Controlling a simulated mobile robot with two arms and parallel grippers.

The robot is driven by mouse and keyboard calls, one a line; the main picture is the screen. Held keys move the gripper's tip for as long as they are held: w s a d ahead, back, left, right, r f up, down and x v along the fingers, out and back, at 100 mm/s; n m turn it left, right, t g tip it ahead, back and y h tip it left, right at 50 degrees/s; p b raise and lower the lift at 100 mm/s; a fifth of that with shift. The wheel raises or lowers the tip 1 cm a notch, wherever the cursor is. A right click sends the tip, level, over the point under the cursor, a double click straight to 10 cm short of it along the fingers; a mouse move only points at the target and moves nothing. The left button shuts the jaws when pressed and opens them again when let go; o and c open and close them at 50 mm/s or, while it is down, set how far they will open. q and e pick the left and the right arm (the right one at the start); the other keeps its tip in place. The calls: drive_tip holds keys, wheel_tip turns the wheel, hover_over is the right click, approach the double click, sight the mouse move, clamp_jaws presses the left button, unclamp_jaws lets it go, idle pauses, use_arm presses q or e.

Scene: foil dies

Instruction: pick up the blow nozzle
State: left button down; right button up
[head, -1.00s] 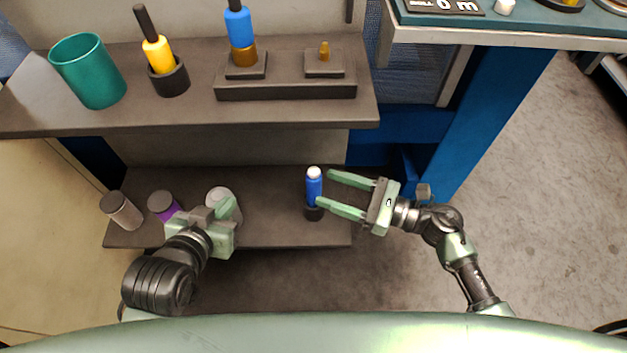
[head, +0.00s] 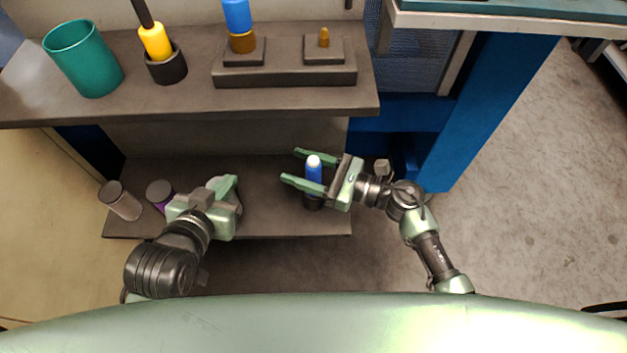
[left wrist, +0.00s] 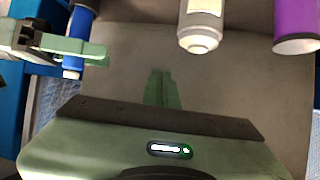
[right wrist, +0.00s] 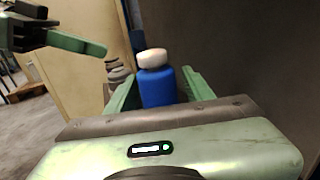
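The blue piece with a white tip, which I take for the blow nozzle (head: 314,173), stands upright in a dark holder on the lower shelf. My right gripper (head: 291,167) is open, its fingers on either side of the nozzle. In the right wrist view the nozzle (right wrist: 157,87) stands between the fingers; I see no clear grip. The left wrist view also shows the nozzle (left wrist: 79,30), partly covered by the right gripper. My left gripper (head: 230,184) is over the lower shelf to the left; its fingers (left wrist: 162,88) are together and empty.
On the lower shelf (head: 270,215) stand a white bottle (left wrist: 200,22), a purple container (left wrist: 297,22) and a grey-lidded jar (head: 121,202). The upper shelf (head: 200,103) overhangs behind, with a teal cup (head: 85,62) and a yellow-handled tool (head: 155,42). A blue frame (head: 490,110) stands right.

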clamp_jaws()
drive_tip(key=shift+r, duration=0.1)
